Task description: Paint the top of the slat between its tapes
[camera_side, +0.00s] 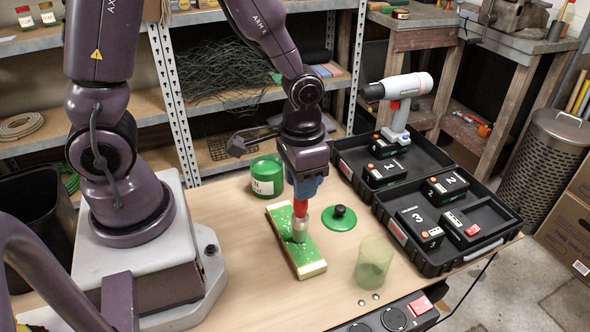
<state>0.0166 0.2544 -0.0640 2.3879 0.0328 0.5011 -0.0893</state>
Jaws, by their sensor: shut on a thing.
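The slat (311,262) lies on the bench, long side running away from the camera. Its top is mostly green, with pale specks in places. A pale yellowish band of tape (313,270) crosses its near end, and a pale strip (279,205) shows at its far end. My gripper (303,188) is above the slat, shut on a brush with a red handle (300,208) and a grey metal collar (299,224). The brush points down, and its tip is at the slat's top near the middle.
A green paint can (267,178) stands behind the slat. Its green lid with a black knob (339,219) lies to the right. A translucent greenish cup (374,262) stands nearer. A black case (440,262) with batteries and a drill (401,100) fills the right.

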